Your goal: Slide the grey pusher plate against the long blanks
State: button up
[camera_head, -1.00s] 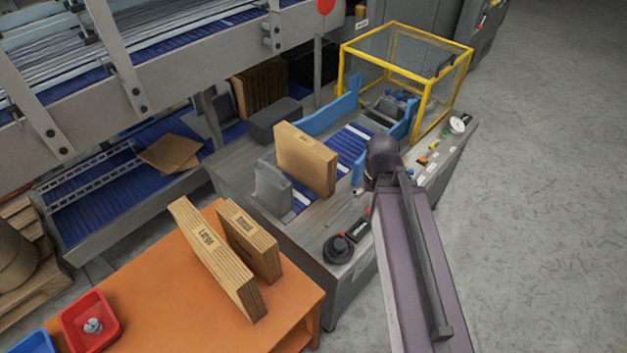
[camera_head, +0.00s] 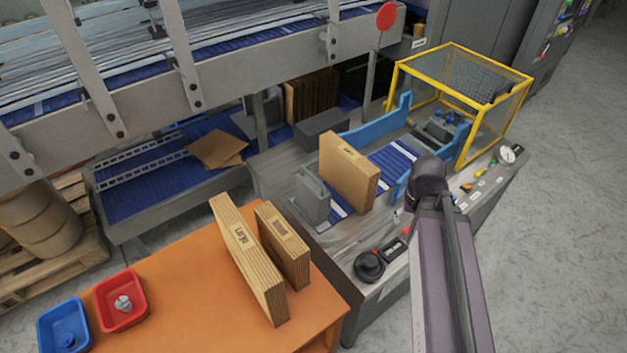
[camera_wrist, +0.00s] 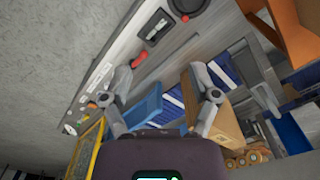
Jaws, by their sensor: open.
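The grey pusher plate (camera_head: 313,198) stands upright on the machine bed. Just right of it, a stack of brown carton blanks (camera_head: 348,175) stands on the blue-and-white slatted bed. I cannot tell whether the plate touches the stack. In the head view my arm's end is right of the stack, over the machine's front side, and its fingers are hidden. In the wrist view my gripper (camera_wrist: 160,100) has its two fingers wide apart with nothing between them. The brown stack (camera_wrist: 228,125) shows beyond the right finger.
Blue side guides (camera_head: 378,128) and a yellow-framed guard (camera_head: 455,58) stand behind and right of the stack. A black knob (camera_head: 369,266) sits on the front panel. An orange table (camera_head: 180,275) holds two more blank stacks, a red bin (camera_head: 122,318) and a blue bin (camera_head: 45,330).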

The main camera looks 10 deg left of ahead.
jog(key=w+a+r+n+y+p, duration=0.1)
jog(key=w+a+n, duration=0.3)
jog(key=w+a, duration=0.6)
jog(key=w+a+r+n+t+y+p, duration=0.1)
jog(key=w+a+r+n+y, duration=0.1)
jog(key=w+a, duration=0.7)
jog(key=a+n+y, duration=0.1)
jog(key=a+n, duration=0.1)
jog(key=a, duration=0.2)
jog(key=shift+w+r+t+y, duration=0.3)
jog(key=shift+w+r+y, duration=0.05)
jog(key=shift+y, duration=0.05)
jog(key=shift+f, duration=0.15)
jog(key=b+x, duration=1.2)
jog(key=x, duration=0.1)
jog(key=shift+w+f+b, duration=0.1)
jog(key=shift+f+b, duration=0.1)
jog(key=shift+b, duration=0.1)
grip_shut()
